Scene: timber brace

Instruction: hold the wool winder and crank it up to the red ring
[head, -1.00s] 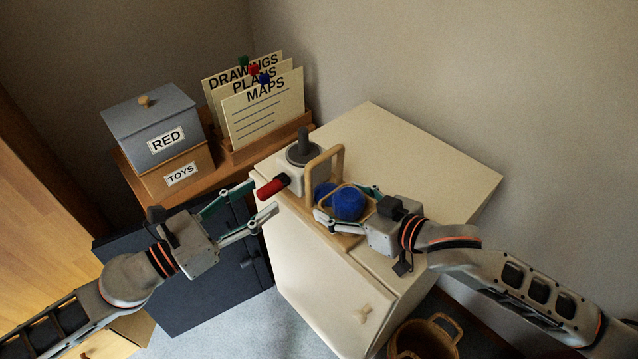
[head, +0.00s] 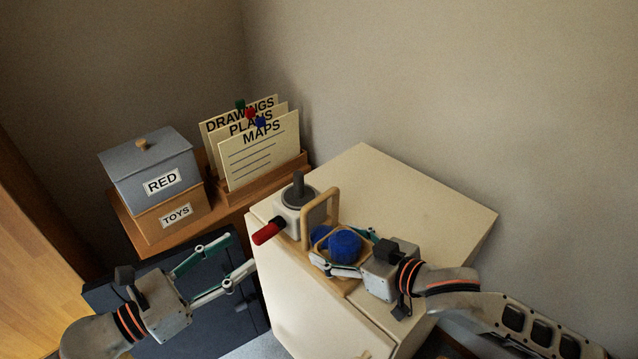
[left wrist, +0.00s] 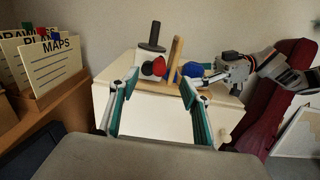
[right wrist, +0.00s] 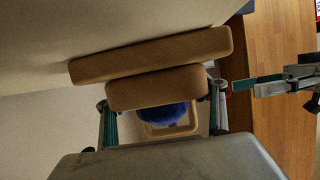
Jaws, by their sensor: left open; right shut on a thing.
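The wool winder stands on the cream cabinet. I cannot make out a red ring.
The cream cabinet top (head: 410,205) is clear behind the winder. At the left are a grey box (head: 150,170) marked RED on a TOYS box (head: 176,215), and a wooden rack of cards (head: 262,150). A dark cabinet (head: 215,310) stands below my left gripper.

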